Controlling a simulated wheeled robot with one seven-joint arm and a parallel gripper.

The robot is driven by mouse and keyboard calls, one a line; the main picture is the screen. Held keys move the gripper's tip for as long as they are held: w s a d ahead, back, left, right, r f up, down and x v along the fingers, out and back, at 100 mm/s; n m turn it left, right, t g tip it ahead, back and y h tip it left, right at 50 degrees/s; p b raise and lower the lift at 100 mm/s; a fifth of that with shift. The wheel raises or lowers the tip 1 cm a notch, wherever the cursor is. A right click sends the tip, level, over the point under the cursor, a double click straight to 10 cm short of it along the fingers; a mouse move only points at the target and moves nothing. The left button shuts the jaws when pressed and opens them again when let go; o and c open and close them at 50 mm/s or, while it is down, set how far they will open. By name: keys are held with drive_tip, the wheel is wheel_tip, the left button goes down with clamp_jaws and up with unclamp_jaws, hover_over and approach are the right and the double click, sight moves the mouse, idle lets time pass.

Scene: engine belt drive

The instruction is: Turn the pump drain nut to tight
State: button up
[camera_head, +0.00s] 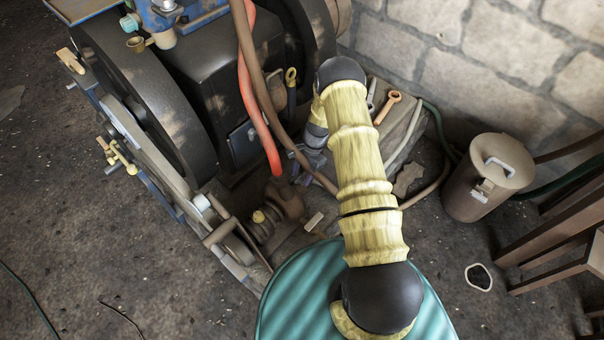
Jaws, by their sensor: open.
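The pump (287,200) is a rusty brown body low beside the engine, below the end of the red hose. A small brass-yellow fitting (258,216) sits on its left side. It may be the drain nut, but it is too small to tell, and I cannot read whether it is tight or loose. My arm reaches up from the bottom and bends down at its far end. My gripper (308,172) is partly hidden behind my arm, just above and right of the pump. It is open and looks apart from the brass fitting. I see nothing between its fingers.
The engine's large black flywheel (140,105) fills the left. A red hose (253,90) and a brown hose run down close to my gripper. An orange-handled wrench (388,107) lies on a slab by the wall. A brown canister (488,178) stands right; open floor lies lower left.

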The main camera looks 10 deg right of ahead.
drive_tip(key=p+v, duration=0.4)
drive_tip(key=v, duration=1.3)
drive_tip(key=shift+d, duration=0.25)
drive_tip(key=shift+w+r, duration=0.1)
drive_tip(key=shift+r, duration=0.1)
drive_tip(key=s+a+r+n+t+h, duration=0.25)
drive_tip(key=s+r+n, duration=0.35)
drive_tip(key=s+r, duration=0.5)
drive_tip(key=s+a+r+n+t+h, duration=0.1)
drive_tip(key=s+a+r+n+t, duration=0.3)
drive_tip(key=s+r, duration=0.8)
wheel_tip(320, 180, up, 29)
drive_tip(key=n+g+p, duration=0.1)
drive_tip(key=p, duration=2.8)
drive_tip(key=shift+d, duration=0.3)
drive_tip(key=shift+g, duration=0.25)
drive_tip(key=shift+c, duration=0.7)
drive_tip(key=shift+d, duration=0.1)
